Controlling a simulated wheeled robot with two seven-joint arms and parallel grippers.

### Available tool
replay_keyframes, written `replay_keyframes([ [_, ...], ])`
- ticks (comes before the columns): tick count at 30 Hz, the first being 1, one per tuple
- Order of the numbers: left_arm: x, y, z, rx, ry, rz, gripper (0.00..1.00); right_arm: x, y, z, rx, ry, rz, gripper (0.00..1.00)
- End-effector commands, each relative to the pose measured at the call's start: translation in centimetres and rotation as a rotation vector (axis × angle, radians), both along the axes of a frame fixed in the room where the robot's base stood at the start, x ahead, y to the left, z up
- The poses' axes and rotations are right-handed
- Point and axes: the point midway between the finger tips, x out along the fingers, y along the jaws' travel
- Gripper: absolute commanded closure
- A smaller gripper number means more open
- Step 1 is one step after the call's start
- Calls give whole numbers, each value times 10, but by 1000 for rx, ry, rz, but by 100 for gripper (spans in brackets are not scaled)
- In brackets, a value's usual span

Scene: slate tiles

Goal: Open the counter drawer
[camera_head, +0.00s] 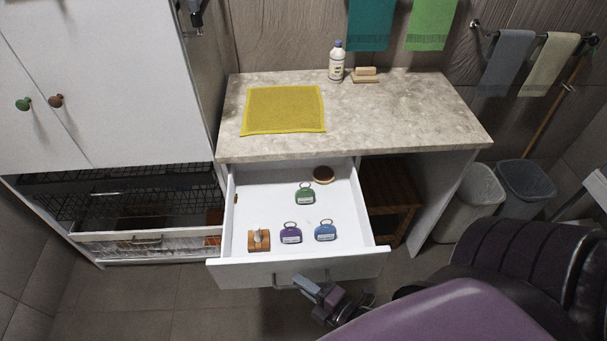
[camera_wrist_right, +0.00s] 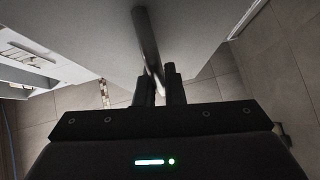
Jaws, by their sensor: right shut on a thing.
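The counter drawer (camera_head: 238,273) is pulled well out from under the speckled counter (camera_head: 400,115). Its white inside shows, with several small things lying in it. Its metal bar handle (camera_head: 284,281) is on the front face. My right gripper (camera_head: 304,283) is at the handle, shut on it. In the right wrist view the handle (camera_wrist_right: 147,38) runs between the two dark fingers (camera_wrist_right: 159,85). My left gripper is not in view.
In the drawer are green (camera_head: 304,194), purple (camera_head: 290,234) and blue (camera_head: 325,232) tags, a wooden block (camera_head: 259,243) and a round brown thing (camera_head: 323,174). A yellow cloth (camera_head: 284,109) and bottle (camera_head: 336,62) are on the counter. Bins (camera_head: 471,199) stand right; a white cabinet (camera_head: 110,80) stands left.

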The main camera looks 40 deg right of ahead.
Motion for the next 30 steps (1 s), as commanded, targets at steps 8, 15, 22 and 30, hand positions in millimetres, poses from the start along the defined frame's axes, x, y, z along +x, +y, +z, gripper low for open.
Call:
replay_keyframes([
  [8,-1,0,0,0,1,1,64,-1,1,-1,2,2,2,100],
  [15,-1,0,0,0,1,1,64,0,1,-1,2,2,1,69],
  [22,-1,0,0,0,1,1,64,-1,0,0,1,2,0,69],
  [30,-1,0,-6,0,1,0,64,-38,-9,2,1,7,2,69],
])
